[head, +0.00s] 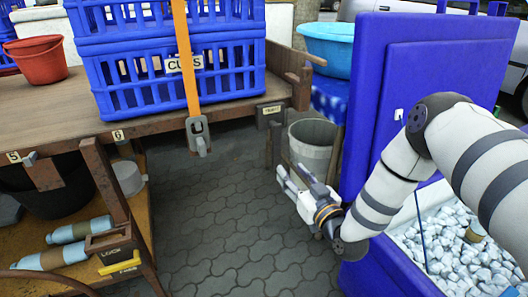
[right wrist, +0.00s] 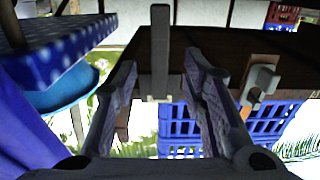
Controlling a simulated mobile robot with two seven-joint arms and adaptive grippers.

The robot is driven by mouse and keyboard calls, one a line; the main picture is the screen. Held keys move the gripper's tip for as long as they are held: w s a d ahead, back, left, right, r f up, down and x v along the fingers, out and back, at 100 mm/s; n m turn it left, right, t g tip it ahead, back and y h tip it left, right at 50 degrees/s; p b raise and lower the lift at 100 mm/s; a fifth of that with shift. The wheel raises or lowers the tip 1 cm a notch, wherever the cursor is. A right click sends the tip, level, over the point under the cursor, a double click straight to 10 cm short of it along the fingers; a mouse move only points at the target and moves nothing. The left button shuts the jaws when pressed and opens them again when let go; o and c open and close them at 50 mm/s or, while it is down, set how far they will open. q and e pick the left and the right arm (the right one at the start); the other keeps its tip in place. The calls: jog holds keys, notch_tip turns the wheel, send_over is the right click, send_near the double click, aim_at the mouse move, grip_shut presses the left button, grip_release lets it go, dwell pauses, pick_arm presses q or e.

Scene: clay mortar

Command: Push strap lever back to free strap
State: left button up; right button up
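The orange strap (head: 186,62) runs down over the blue crates to a grey buckle with its lever (head: 199,136) at the table's front edge. My right gripper (head: 287,178) is to the right of and lower than the buckle, clearly apart from it. In the right wrist view, which looks upside down, its two fingers (right wrist: 160,62) are spread with a gap between them. A grey bar shows between them; I cannot tell what it is. A grey hooked fitting (right wrist: 262,82), perhaps the buckle, shows right of the fingers. My left gripper is not in view.
The blue crates (head: 165,72) stand on the wooden table (head: 45,100). A grey bucket (head: 313,143) stands beyond my right gripper. A blue panel (head: 372,110) and a bin of white stones (head: 455,250) are on the right. The paving before the table is open.

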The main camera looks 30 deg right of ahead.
aim_at(277, 155)
jog(key=w+b, duration=0.1)
jog(key=w, duration=0.2)
jog(key=w+b, duration=0.1)
jog(key=w, duration=0.2)
jog(key=w+b, duration=0.1)
jog(key=w, duration=0.3)
jog(key=shift+d+f, duration=0.15)
jog(key=shift+d, duration=0.15)
jog(key=shift+w, duration=0.2)
grip_shut()
